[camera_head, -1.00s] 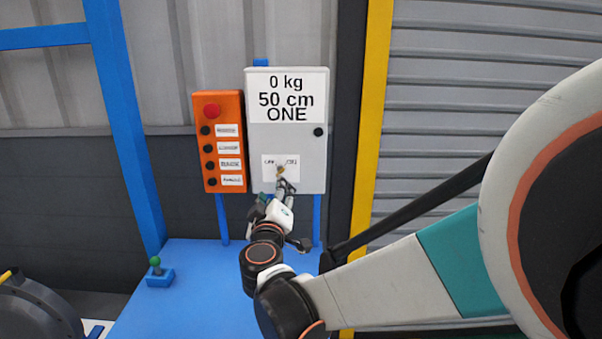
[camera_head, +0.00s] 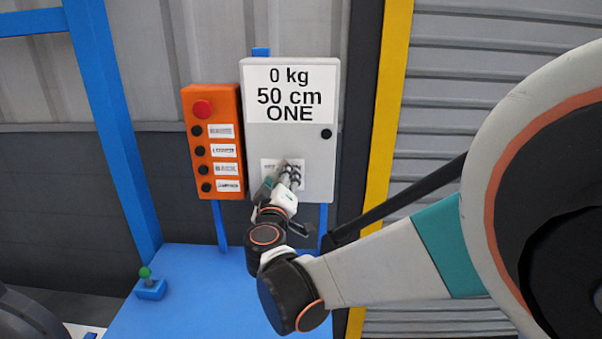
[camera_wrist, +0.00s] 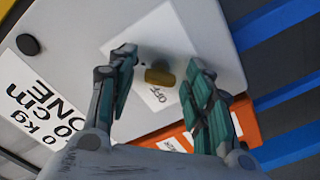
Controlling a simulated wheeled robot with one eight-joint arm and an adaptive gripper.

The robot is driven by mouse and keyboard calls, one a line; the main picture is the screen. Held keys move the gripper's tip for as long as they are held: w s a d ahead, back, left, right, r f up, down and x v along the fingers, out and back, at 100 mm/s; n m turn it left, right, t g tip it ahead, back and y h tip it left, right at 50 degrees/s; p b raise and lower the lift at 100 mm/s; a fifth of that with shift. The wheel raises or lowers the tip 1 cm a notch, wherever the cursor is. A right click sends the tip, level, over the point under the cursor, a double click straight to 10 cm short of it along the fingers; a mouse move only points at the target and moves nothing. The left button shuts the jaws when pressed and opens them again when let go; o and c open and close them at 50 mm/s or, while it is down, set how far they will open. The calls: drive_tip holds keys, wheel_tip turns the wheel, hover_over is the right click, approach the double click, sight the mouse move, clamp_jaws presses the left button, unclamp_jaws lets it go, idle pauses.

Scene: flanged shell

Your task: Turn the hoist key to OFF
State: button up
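The hoist key (camera_wrist: 160,77) is a small brass-coloured piece on the white OFF label (camera_wrist: 158,40) of the grey control box. In the wrist view my gripper (camera_wrist: 162,75) is open, with one finger on each side of the key and visible gaps to it. Whether the fingertips reach as far as the key is hard to tell. In the head view my gripper (camera_head: 286,172) is at the lower part of the grey box (camera_head: 262,145) and hides the key and much of its label. The box's display reads 0 kg, 50 cm, ONE.
An orange button box (camera_head: 213,105) with a red button and several black buttons hangs just left of the grey box. A blue table (camera_head: 190,300) with a green-knobbed joystick (camera_head: 150,284) lies below. A yellow post (camera_head: 382,150) stands to the right.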

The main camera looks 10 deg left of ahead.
clamp_jaws()
drive_tip(key=shift+n, duration=0.3)
drive_tip(key=n, duration=1.2)
drive_tip(key=shift+f, duration=0.1)
drive_tip(key=n, duration=0.5)
drive_tip(key=shift+f, duration=0.1)
idle(0.3)
